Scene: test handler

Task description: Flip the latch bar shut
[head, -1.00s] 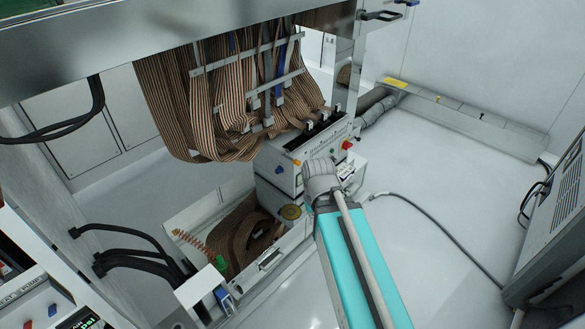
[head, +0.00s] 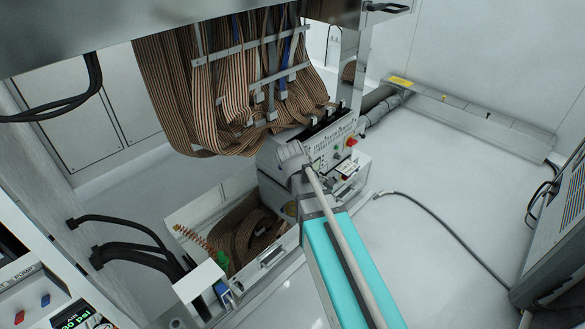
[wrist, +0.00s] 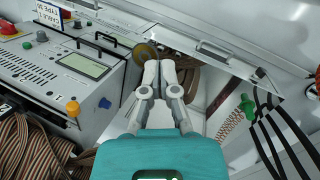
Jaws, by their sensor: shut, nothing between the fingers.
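My gripper (wrist: 159,70) shows in the wrist view, with its two grey fingers together and nothing between them. In the head view my wrist covers the fingers. Beyond the fingertips are a round yellow-brown disc (wrist: 146,49) and the edge of an open white tray. A flat metal handle (wrist: 214,50) lies on the tray's long edge, to the right of the fingers. Black bar handles (wrist: 86,46) stand on the white control box to the left. I cannot tell for certain which part is the latch bar. The gripper appears apart from these parts, though depth is hard to judge.
The control box (head: 332,147) carries knobs and a red button (head: 352,141). Striped ribbon cables (head: 195,105) hang beside it. An orange coiled hose (head: 192,238) and a green fitting (wrist: 245,103) are near the tray. A black cable (head: 440,225) crosses open floor at right.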

